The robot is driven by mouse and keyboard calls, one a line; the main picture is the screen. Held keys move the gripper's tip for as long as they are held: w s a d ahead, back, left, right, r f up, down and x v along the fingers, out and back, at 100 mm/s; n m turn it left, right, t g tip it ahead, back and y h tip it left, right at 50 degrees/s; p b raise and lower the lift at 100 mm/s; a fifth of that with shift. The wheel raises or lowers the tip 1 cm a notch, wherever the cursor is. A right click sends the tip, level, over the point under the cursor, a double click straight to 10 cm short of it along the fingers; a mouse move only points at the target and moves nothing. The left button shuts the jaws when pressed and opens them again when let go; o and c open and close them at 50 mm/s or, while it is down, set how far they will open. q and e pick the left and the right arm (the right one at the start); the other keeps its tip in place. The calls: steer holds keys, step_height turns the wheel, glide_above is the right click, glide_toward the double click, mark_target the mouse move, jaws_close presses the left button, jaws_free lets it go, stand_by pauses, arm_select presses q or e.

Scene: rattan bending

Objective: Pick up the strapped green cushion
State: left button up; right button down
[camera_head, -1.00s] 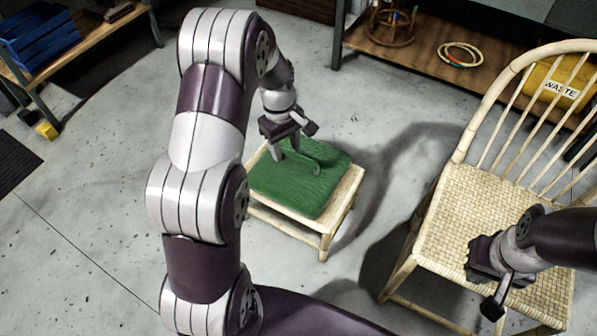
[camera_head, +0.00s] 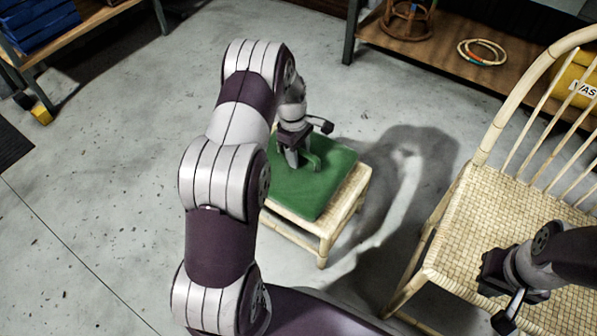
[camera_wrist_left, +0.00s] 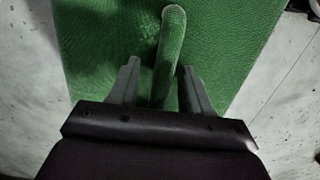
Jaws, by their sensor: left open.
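The green cushion (camera_head: 322,186) lies flat on a low rattan stool (camera_head: 326,238). Its green strap (camera_head: 313,161) stands up as a loop from the top. My left gripper (camera_head: 293,160) is over the cushion, pointing down at the strap. In the left wrist view the open fingers (camera_wrist_left: 158,68) stand one on each side of the strap (camera_wrist_left: 172,45), with gaps beside it, and the cushion (camera_wrist_left: 95,45) fills the background. The cushion's left part is hidden behind my left arm. My right gripper (camera_head: 492,277) is over the chair seat, its fingers not clearly shown.
A rattan chair (camera_head: 470,215) with a spindle back stands at the right. A wooden shelf (camera_head: 455,75) with rings (camera_head: 482,52) is at the back. A blue crate (camera_head: 42,22) sits at the upper left. The floor left of the stool is clear.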

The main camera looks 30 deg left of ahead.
arm_select(q)
steer(key=shift+r, duration=0.2)
jaws_close()
